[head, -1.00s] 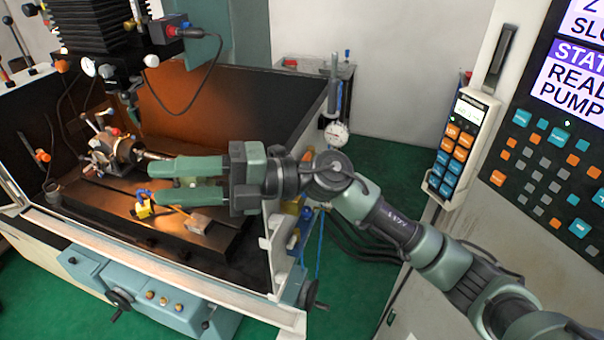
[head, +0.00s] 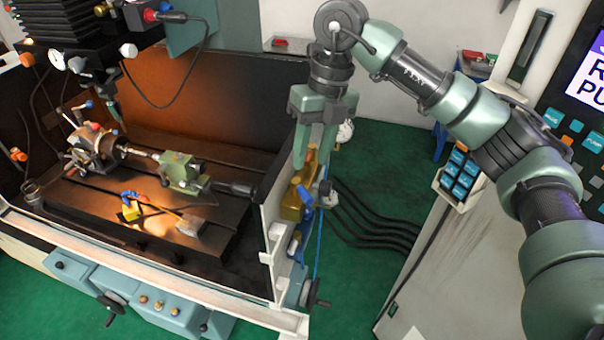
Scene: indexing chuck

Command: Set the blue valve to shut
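My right gripper (head: 312,170) points down at the right outer side of the machine enclosure. Its two fingers are apart, with nothing clearly held between them. A small blue handle-like part (head: 305,196) shows just below the fingertips, beside a yellow-brown body (head: 291,205); it may be the blue valve. Its exact shape and setting are too small to tell. I cannot tell whether the fingers touch it. My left gripper is out of view.
The enclosure's white right edge (head: 268,240) stands close left of the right gripper. A round dial gauge (head: 345,132) is partly hidden behind the fingers. The control cabinet (head: 440,235) stands at right; green floor lies between.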

